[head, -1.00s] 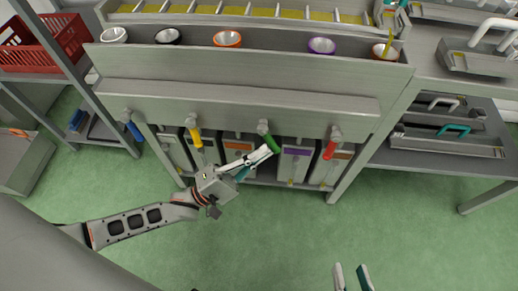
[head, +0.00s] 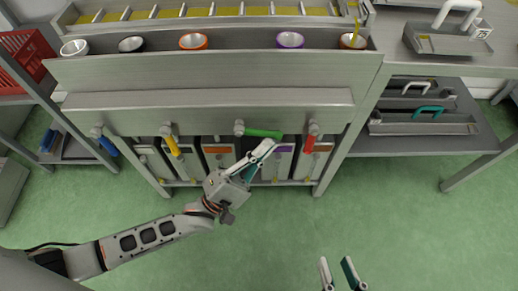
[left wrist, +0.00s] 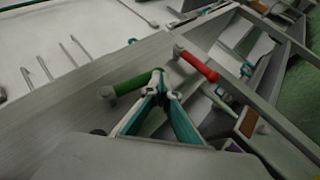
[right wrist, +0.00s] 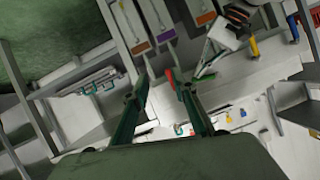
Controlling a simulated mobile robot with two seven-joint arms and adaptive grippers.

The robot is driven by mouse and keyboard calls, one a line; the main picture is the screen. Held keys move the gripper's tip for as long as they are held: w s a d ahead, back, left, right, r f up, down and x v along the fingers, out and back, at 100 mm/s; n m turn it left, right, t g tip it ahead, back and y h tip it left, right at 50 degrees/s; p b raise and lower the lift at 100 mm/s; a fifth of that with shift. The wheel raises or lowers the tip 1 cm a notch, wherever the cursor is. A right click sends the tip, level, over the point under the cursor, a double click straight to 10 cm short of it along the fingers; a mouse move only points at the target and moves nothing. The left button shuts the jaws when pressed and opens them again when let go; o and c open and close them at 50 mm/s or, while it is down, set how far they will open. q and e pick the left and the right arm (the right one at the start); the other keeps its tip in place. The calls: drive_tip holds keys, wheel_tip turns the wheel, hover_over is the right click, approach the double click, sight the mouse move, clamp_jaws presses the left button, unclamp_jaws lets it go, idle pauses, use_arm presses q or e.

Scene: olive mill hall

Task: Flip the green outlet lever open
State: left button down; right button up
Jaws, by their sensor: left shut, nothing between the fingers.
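The green outlet lever (head: 263,133) sticks out of its grey outlet fitting on the front of the steel trough bench. In the head view it lies nearly level, pointing right. It also shows in the left wrist view (left wrist: 138,80). My left gripper (head: 269,146) is shut and empty, its fingertips just below the lever's free end. In the left wrist view the fingertips (left wrist: 158,76) are right at that end; I cannot tell whether they touch. My right gripper (head: 336,262) is open and empty, low in the head view, well away from the bench.
Blue (head: 108,146), yellow (head: 172,146) and red (head: 310,143) levers on the same row hang downward. Grey containers with coloured labels stand beneath the outlets. A side bench (head: 435,147) with handled trays is at right. The green floor in front is clear.

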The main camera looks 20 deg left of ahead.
use_arm(q)
drive_tip(key=shift+w+d+r+p, duration=0.1)
drive_tip(key=shift+d+r+p, duration=0.2)
drive_tip(key=shift+r, duration=0.3)
use_arm(e)
drive_tip(key=shift+w+d+r+n, duration=0.2)
drive_tip(key=shift+d+n, duration=0.2)
drive_tip(key=shift+d, duration=0.25)
drive_tip(key=shift+d+f, duration=0.15)
drive_tip(key=shift+d, duration=0.05)
drive_tip(key=shift+a, duration=0.15)
use_arm(q)
drive_tip(key=v, duration=1.2)
drive_tip(key=shift+r, duration=0.1)
